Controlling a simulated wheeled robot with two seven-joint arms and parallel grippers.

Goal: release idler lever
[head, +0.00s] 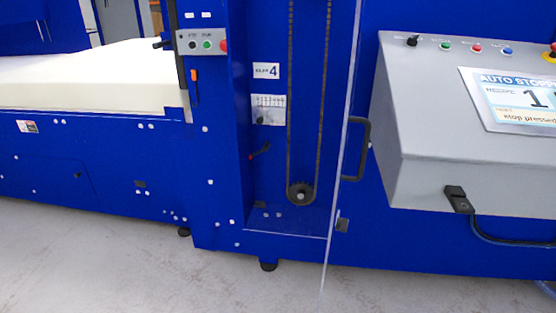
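A small dark lever (260,150) with a reddish end sits low in the recess of the blue machine, left of the chain. I cannot tell for sure that it is the idler lever. A chain (320,90) runs in a long vertical loop around a dark sprocket (301,193) at the bottom of the recess. A second small handle, orange and black (195,84), is on the post to the left, below a button box. Neither of my grippers is in view.
A clear panel edge with a black handle (358,150) stands right of the chain. A grey control console (455,180) juts out at the right. A white foam block (90,78) lies on the machine bed at left. The grey floor (120,270) in front is clear.

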